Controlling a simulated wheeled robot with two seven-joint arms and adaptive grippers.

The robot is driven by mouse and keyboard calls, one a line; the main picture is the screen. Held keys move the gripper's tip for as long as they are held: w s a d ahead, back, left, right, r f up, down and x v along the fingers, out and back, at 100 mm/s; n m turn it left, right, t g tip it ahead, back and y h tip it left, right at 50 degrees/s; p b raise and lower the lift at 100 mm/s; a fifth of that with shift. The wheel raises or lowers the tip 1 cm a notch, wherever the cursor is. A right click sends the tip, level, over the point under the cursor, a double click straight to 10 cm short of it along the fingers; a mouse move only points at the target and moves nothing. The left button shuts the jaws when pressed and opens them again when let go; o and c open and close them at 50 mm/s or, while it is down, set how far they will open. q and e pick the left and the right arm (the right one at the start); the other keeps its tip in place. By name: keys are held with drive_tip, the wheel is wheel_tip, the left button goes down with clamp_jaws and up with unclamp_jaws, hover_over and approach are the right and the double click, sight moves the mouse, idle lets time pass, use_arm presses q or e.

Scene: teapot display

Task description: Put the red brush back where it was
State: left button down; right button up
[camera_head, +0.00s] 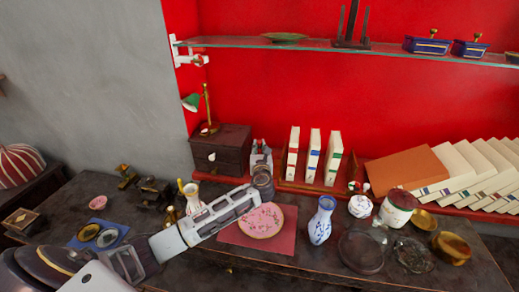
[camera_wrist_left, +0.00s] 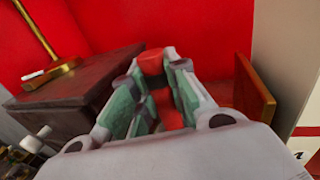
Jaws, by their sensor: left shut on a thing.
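The red brush (camera_wrist_left: 152,63) is between the green-padded fingers of my left gripper (camera_wrist_left: 153,82) in the left wrist view. Its red end sticks up at the fingertips, and more red shows lower between the fingers. My left gripper is shut on it. In the head view my left gripper (camera_head: 261,152) is beside the dark wooden box (camera_head: 222,152), between it and the upright books, near the red wall. The brush cannot be made out clearly there. The place it came from cannot be told from these frames. My right gripper is not in view.
Upright white books (camera_head: 312,156) stand in a red rack right of my left gripper. The dark box (camera_wrist_left: 75,82) is close on its left, with a brass lamp (camera_head: 207,105) on it. A vase (camera_head: 321,222), a pink plate (camera_head: 261,221) and pots crowd the table. A glass shelf (camera_head: 340,47) hangs above.

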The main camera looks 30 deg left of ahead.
use_arm(q)
drive_tip(key=shift+f, duration=0.15)
drive_tip(key=c, duration=1.4)
unclamp_jaws()
drive_tip(key=shift+s, duration=0.1)
drive_tip(key=shift+r+v, duration=0.2)
drive_tip(key=shift+v, duration=5.75)
